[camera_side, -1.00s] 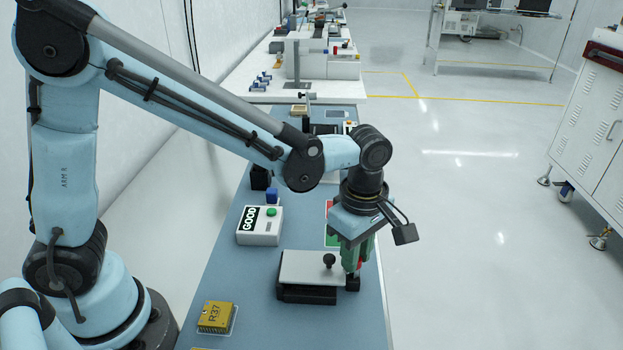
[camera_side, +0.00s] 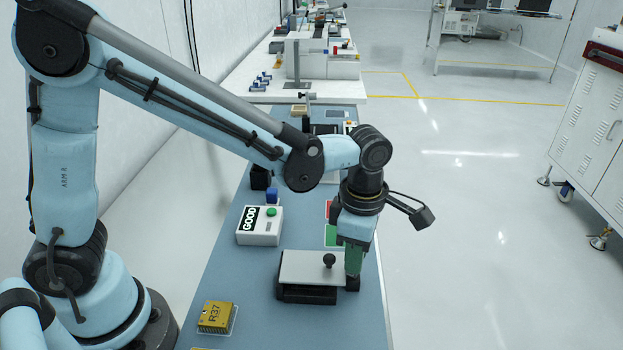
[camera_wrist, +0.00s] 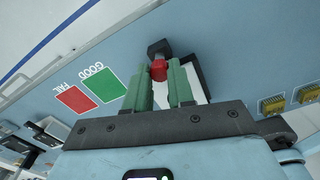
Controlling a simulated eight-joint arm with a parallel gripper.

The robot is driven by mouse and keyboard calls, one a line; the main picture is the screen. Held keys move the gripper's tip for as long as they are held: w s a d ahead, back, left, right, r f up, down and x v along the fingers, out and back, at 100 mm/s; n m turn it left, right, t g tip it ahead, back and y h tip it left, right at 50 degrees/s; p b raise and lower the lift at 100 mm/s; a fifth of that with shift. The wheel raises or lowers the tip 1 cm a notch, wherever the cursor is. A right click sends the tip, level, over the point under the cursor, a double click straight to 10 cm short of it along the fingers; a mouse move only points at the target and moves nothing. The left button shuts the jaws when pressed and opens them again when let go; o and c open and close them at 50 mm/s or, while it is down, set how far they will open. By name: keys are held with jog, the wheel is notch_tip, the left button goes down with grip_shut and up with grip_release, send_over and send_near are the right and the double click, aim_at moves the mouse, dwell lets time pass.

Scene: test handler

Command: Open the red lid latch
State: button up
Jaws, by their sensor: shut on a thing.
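The red lid latch (camera_wrist: 159,70) shows in the wrist view between the tips of my gripper's green fingers. My gripper (camera_wrist: 160,82) is shut on it. In the side view my gripper (camera_side: 353,274) points down at the right end of the test handler (camera_side: 308,294), a dark box under a pale lid (camera_side: 308,268). The lid lies flat on the box and carries a black knob (camera_side: 329,260). The latch is hidden behind the fingers in the side view.
A white box with a GOOD sign (camera_side: 259,225) and green button stands behind the handler. A yellow R37 block (camera_side: 215,316) lies at front left. Red and green pads, the green one (camera_wrist: 102,85) marked GOOD, lie on the bench. The bench's right edge is close to my gripper.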

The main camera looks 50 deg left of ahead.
jog(key=n, duration=0.3)
dwell(0.4)
jog(key=o, duration=0.5)
jog(key=shift+r, duration=2.5)
